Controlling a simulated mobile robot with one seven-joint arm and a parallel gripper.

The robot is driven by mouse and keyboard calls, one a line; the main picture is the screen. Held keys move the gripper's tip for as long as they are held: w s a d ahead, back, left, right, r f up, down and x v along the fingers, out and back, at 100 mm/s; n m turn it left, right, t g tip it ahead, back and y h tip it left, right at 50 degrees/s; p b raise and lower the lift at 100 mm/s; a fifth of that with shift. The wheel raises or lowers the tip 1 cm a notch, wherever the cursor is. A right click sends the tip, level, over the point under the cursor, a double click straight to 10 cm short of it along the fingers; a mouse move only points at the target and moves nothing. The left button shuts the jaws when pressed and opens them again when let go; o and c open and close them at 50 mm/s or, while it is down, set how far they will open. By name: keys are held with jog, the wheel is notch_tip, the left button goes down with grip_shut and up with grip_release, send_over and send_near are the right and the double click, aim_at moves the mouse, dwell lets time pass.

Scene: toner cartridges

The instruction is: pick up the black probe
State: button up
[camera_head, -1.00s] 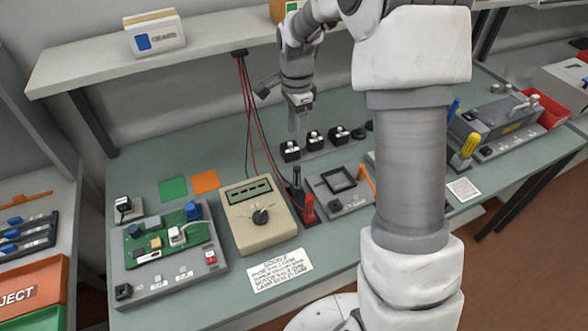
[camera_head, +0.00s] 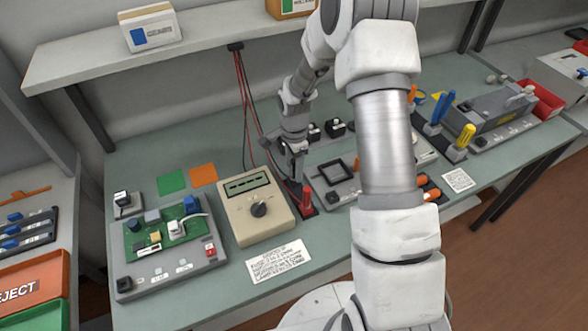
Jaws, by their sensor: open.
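My gripper (camera_head: 296,170) is open and points down, just right of the beige multimeter (camera_head: 257,206), over the spot of the black probe. The black probe is mostly hidden behind my fingers, and I cannot tell whether they are around it or just above it. The red probe (camera_head: 307,198) stands upright in front of my gripper, in a small dark holder (camera_head: 312,212). Thin red and black leads (camera_head: 243,100) hang from a clip on the shelf edge toward the probes.
A grey fixture with a square frame (camera_head: 335,171) lies close to the right of my gripper. Black knobbed parts (camera_head: 335,128) stand behind it. A green circuit board (camera_head: 160,235) is at left, and a paper note (camera_head: 278,261) lies in front. My arm hides part of the bench.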

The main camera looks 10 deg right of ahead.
jog(key=shift+f, duration=0.9)
grip_shut()
